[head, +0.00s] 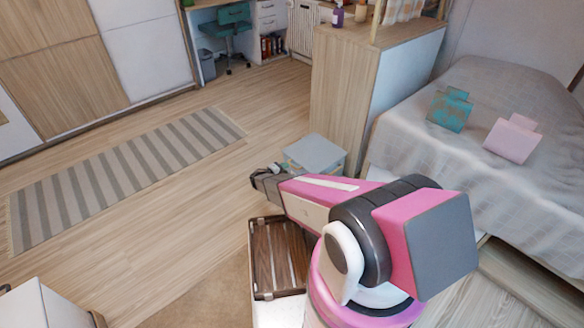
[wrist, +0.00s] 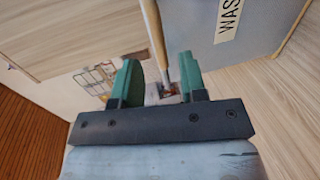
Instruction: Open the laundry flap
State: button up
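A grey panel with a label starting "WAS" (wrist: 228,18) shows at the top of the wrist view and looks like the laundry flap. A light wooden strip (wrist: 154,35) runs along its left edge and down towards the gap between my fingers. In the head view a low box with a grey top (head: 315,152) stands behind my arm, beside the wooden cabinet. My gripper (wrist: 160,82), with green fingertips, is open with a clear gap. I cannot tell whether the strip lies between the fingers or beyond them. My gripper (head: 264,178) points left in the head view.
A brown slatted crate (head: 279,258) stands below my arm. A wooden cabinet (head: 340,90) and a bed (head: 470,130) with two cushions are to the right. The floor around the striped rug (head: 125,165) is free. A desk and green chair (head: 233,25) are at the back.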

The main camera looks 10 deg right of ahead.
aim_at(292, 166)
jog(key=shift+x, duration=2.7)
jog(key=shift+c, duration=0.3)
jog(key=shift+r, duration=0.15)
grip_shut()
